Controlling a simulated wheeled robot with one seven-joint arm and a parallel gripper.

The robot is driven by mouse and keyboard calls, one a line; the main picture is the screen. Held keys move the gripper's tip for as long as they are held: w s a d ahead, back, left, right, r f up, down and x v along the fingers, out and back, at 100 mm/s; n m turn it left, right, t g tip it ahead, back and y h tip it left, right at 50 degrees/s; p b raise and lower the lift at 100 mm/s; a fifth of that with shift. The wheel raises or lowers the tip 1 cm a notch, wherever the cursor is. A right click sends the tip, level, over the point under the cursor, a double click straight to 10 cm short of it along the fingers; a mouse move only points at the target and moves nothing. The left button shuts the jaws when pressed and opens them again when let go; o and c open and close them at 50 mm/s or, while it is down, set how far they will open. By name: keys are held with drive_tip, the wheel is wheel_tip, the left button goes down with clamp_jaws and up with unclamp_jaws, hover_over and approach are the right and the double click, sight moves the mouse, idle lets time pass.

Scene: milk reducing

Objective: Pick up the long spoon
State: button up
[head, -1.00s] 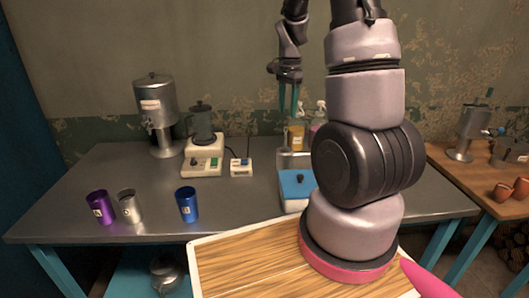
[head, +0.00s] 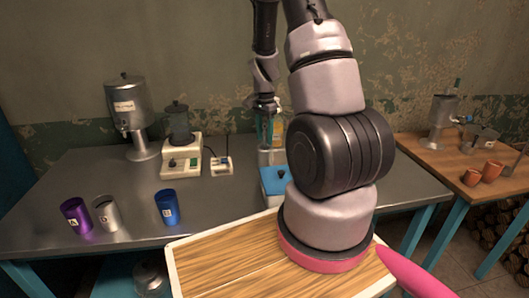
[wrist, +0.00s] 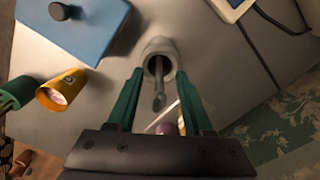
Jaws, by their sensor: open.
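The long spoon (wrist: 159,98) shows in the wrist view as a grey spoon standing in a pale round holder (wrist: 161,48), its bowl end towards the camera. My gripper (wrist: 160,74) is open, with its green fingers on either side of the spoon and no visible contact. In the head view my gripper (head: 266,130) points down just above the grey holder (head: 266,157) at the back of the metal table. The spoon cannot be made out there.
A blue-lidded box (head: 274,181) stands in front of the holder; it shows in the wrist view too (wrist: 85,30). A white scale-like device (head: 221,166) is to the left. Cups (head: 168,207) stand front left.

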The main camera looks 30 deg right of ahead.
clamp_jaws()
idle(0.3)
